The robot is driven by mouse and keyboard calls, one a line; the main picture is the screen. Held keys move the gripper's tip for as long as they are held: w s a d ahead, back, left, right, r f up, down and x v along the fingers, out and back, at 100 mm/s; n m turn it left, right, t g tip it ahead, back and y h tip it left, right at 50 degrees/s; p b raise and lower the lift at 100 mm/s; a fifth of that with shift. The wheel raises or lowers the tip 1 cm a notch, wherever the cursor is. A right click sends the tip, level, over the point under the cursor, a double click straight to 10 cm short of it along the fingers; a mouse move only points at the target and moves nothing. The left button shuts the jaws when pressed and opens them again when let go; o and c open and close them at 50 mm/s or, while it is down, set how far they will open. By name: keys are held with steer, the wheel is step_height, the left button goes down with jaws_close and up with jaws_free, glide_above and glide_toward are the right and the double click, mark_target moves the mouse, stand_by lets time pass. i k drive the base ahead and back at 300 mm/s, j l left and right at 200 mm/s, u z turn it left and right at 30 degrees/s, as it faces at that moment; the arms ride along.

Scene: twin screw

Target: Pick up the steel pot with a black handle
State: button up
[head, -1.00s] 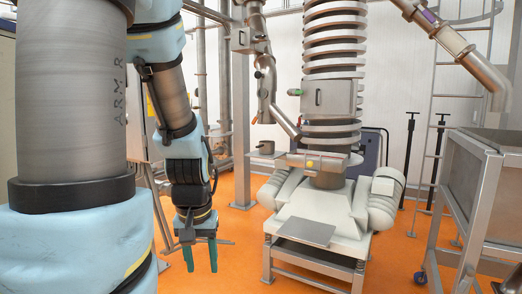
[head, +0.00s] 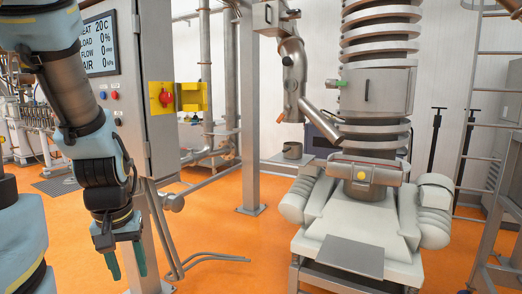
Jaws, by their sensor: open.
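A small steel pot (head: 292,150) stands upright near the middle of the head view, on a flat grey plate (head: 280,160) beside the large spiral machine. Its handle is too small to make out. My gripper (head: 126,262) hangs at the lower left with its green fingers pointing down. The fingers are apart with nothing between them. The gripper is well to the left of the pot, lower in the picture and apart from it.
A control cabinet (head: 120,95) with a display and a yellow and red switch (head: 178,97) stands behind my arm. A steel post (head: 249,130) rises left of the pot.

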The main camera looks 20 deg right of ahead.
mark_target(291, 149)
steer(key=i+l+u, duration=0.65)
steer(key=l, duration=0.4)
steer(key=l+u, duration=0.15)
steer(key=l, duration=0.35)
steer(key=l+u, duration=0.1)
steer(key=l, duration=0.4)
steer(key=k+l+u, duration=0.15)
steer(key=l, duration=0.3)
steer(key=l+u, duration=0.15)
steer(key=l, duration=0.35)
steer(key=k+l+u, duration=0.1)
steer(key=l, duration=0.35)
steer(key=k+l+u, duration=0.15)
steer(key=l, duration=0.3)
